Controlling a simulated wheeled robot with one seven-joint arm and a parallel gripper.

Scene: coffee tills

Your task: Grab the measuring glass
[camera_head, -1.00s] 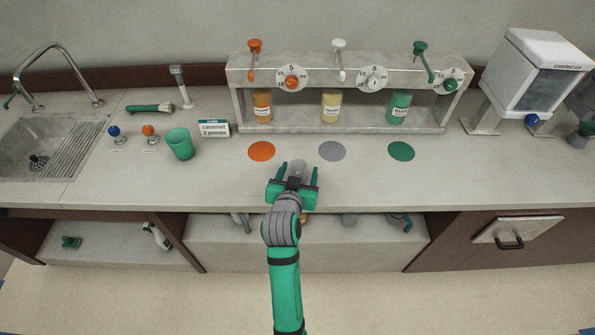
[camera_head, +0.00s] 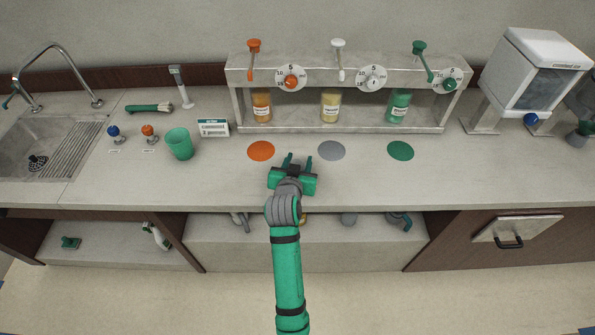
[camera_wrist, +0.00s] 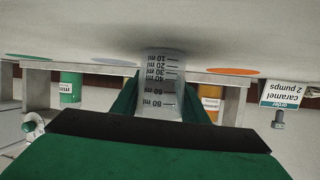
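The measuring glass (camera_wrist: 162,88) is clear with dark ml markings. In the wrist view, which is upside down, it sits between the two green fingers of my gripper (camera_wrist: 161,102), which press close against its sides. Its base is at or very near the counter; I cannot tell if it touches. In the head view, my gripper (camera_head: 298,162) is over the front of the counter, between the orange and grey discs, and the glass is hard to make out there. The fingers stand about a glass-width apart.
The pump stand (camera_head: 350,68) with bottles stands behind. An orange disc (camera_head: 261,151), a grey disc (camera_head: 331,151) and a green disc (camera_head: 401,151) mark the counter (camera_head: 480,170). A green cup (camera_head: 179,144) and the caramel order sign (camera_head: 213,128) are to the left.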

